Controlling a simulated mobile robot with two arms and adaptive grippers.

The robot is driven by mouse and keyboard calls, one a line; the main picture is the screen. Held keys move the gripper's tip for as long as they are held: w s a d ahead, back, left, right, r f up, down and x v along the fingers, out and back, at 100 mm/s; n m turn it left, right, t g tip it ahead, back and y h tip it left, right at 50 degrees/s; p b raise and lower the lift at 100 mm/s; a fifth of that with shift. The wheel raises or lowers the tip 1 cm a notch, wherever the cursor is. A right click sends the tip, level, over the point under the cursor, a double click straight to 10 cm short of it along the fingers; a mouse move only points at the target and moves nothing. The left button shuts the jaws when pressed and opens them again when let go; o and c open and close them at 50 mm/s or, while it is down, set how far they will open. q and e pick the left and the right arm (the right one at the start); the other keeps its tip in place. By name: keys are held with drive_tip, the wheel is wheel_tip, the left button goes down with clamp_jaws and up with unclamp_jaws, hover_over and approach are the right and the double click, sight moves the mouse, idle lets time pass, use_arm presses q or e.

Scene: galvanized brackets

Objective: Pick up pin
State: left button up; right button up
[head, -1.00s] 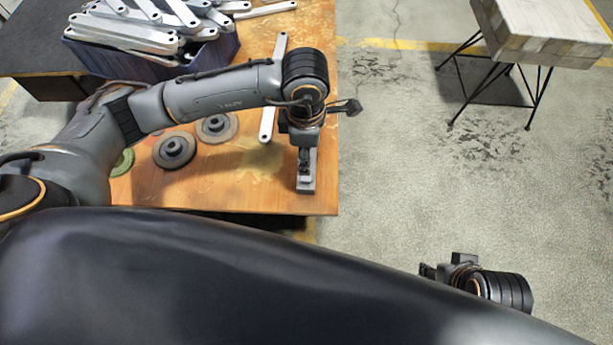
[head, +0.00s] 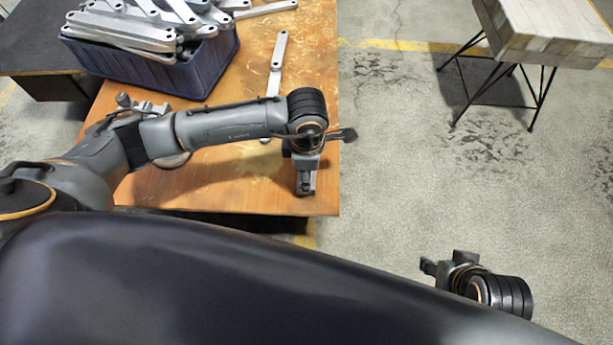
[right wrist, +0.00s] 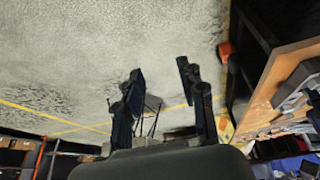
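My left gripper (head: 305,184) points down over the near right corner of the wooden table (head: 240,195). Its fingertips are seen from above and I cannot tell whether they are open or whether anything is between them. Small light grey metal pieces (head: 142,106) lie on the table beside my left arm, partly hidden by it; I cannot tell whether a pin is among them. My right gripper (head: 432,267) is away from the table, over the floor. In the right wrist view its fingers (right wrist: 160,82) are wide apart and empty.
A dark blue crate (head: 170,75) full of galvanized brackets stands at the table's back. A single long bracket (head: 277,62) lies right of it. A round disc (head: 174,161) is mostly under my left arm. A wood-topped stand (head: 555,30) is at the back right.

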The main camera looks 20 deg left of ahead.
use_arm(q)
clamp_jaws()
drive_tip(key=shift+r, duration=0.15)
